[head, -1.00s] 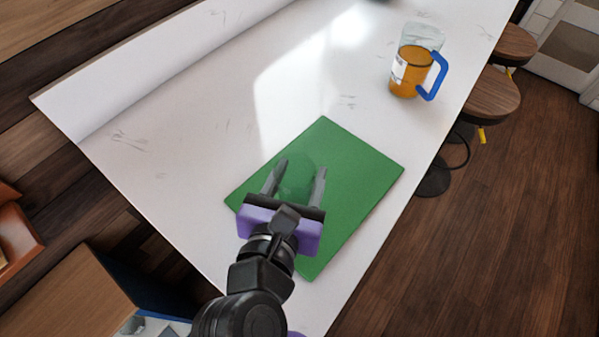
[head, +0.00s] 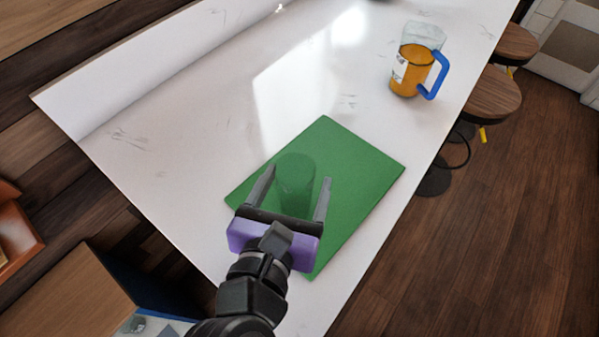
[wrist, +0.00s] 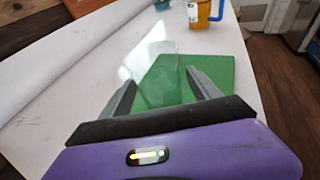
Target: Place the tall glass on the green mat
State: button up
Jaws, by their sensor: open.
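The tall glass (head: 295,180) is clear and stands upright on the green mat (head: 357,165), toward the mat's left part in the head view. My gripper (head: 296,190) is open, with one finger on each side of the glass and a visible gap to each. In the wrist view the glass (wrist: 160,80) shows faintly between the two fingers (wrist: 165,88), with the mat (wrist: 215,70) behind it. The glass's base is hard to make out through the clear wall.
An orange mug (head: 408,75) with a blue handle stands at the upper right of the white counter (head: 200,130), with another clear glass (head: 424,33) behind it. Stools (head: 487,95) stand along the right edge. The counter left of the mat is clear.

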jog(key=v, duration=0.9)
jog(key=shift+s+a, duration=0.1)
jog(key=shift+s, duration=0.05)
